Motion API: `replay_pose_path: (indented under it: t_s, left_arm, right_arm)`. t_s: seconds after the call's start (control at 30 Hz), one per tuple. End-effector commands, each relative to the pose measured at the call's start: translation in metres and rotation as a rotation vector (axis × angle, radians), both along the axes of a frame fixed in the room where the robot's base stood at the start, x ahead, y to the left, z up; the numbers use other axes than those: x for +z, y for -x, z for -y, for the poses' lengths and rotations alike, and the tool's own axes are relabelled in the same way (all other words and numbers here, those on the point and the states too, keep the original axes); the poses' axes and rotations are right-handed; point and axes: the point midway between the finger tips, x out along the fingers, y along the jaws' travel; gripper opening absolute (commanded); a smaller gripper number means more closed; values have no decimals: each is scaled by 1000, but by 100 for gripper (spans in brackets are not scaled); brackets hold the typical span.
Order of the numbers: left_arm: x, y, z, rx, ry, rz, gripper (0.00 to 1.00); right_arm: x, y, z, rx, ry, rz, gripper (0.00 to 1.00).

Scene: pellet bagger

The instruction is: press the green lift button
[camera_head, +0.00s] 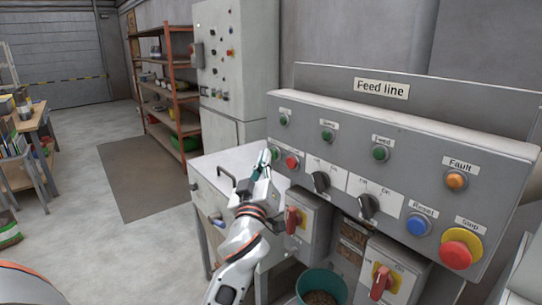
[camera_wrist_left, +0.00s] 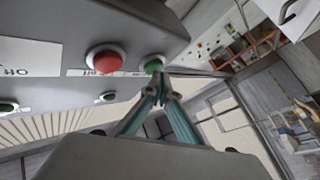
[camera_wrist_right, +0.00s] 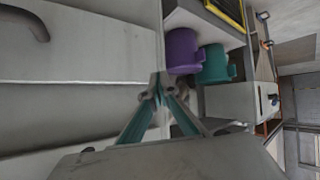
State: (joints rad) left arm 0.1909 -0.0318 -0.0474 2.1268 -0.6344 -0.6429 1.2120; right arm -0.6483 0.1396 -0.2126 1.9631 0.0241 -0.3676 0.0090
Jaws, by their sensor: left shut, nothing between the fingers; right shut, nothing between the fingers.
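The grey "Feed line" panel (camera_head: 345,116) stands at the right in the head view. At its lower left, a green button (camera_head: 275,153) sits beside a red button (camera_head: 292,162); its label is too small to read. My left gripper (camera_head: 265,157) is shut and empty, its tips close to that green button. In the left wrist view the tips (camera_wrist_left: 161,80) overlap the lower edge of the green button (camera_wrist_left: 153,64); I cannot tell whether they touch it. My right gripper (camera_wrist_right: 157,88) is shut and empty, seen only in the right wrist view.
The panel also has a green button labelled Feed (camera_head: 380,153), an orange Fault lamp (camera_head: 456,180), a blue Reset button (camera_head: 418,224), a red Stop button (camera_head: 460,248) and black knobs. A teal bucket (camera_head: 321,286) stands below. A purple mug (camera_wrist_right: 182,50) and a teal mug (camera_wrist_right: 215,64) are near my right gripper.

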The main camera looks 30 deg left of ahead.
Motion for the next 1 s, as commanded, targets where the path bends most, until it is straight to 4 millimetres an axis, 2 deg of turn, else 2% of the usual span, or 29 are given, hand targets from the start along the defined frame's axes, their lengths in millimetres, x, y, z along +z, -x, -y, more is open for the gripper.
replay_pose_path:
  t_s: [0.53, 1.0]
  left_arm:
    - [-1, -4, 1, 0, 1, -1, 0]
    - [0, 10, -4, 0, 0, 0, 0]
  right_arm:
    - [-3, 1, 0, 0, 1, -4, 0]
    - [5, -1, 0, -1, 0, 2, 0]
